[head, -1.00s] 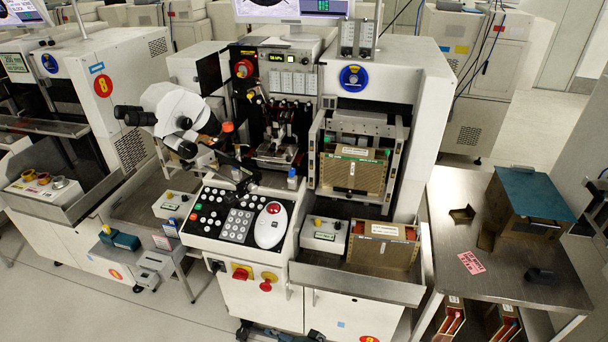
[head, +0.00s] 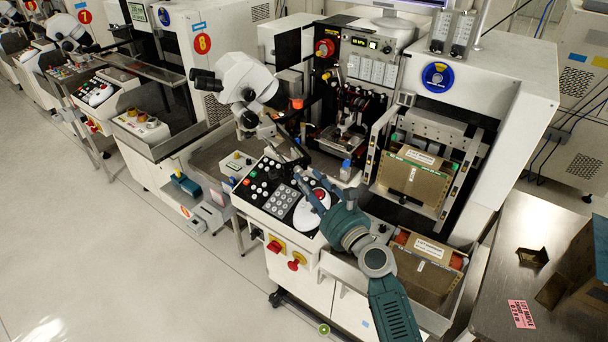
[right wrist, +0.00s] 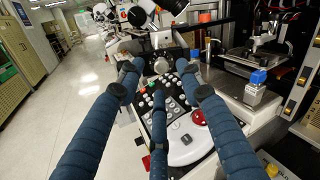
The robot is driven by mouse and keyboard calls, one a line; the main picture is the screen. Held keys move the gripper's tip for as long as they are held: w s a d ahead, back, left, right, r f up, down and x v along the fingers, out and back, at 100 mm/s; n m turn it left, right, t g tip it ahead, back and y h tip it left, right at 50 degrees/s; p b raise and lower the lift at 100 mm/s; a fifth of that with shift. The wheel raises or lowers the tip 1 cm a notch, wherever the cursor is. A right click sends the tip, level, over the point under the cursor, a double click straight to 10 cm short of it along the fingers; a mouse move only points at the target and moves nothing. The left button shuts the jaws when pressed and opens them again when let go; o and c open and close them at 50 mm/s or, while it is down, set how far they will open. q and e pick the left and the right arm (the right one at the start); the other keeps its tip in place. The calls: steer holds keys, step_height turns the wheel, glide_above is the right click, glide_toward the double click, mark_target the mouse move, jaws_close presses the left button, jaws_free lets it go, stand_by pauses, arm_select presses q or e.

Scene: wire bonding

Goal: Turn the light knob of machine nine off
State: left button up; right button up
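The machine I take as machine nine (head: 535,75) stands in the middle of the head view, right of the one marked 8; its own number is not readable. Its sloped keypad panel (head: 262,207) has a red-topped white mouse-like control. My right gripper (head: 312,182) is over this panel, empty, fingers spread. In the right wrist view, a round grey dial (right wrist: 162,65) below the microscope shows between the fingertips, apart from them as far as I can tell. I cannot tell whether this dial is the light knob. My left gripper is not in view.
The microscope (head: 242,82) overhangs the panel's left side. A small blue-capped bottle (head: 346,170) stands right of the panel. A metal table (head: 485,290) is at right. The floor at left is clear.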

mark_target(300, 172)
steer(key=x, duration=0.2)
steer(key=shift+w, duration=0.3)
steer(key=shift+w+a, duration=0.4)
steer(key=shift+w, duration=0.1)
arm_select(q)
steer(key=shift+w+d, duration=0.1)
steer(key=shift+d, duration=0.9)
arm_select(e)
jaws_close()
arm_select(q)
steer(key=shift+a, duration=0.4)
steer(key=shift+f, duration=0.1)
arm_select(e)
steer(key=shift+r, duration=0.1)
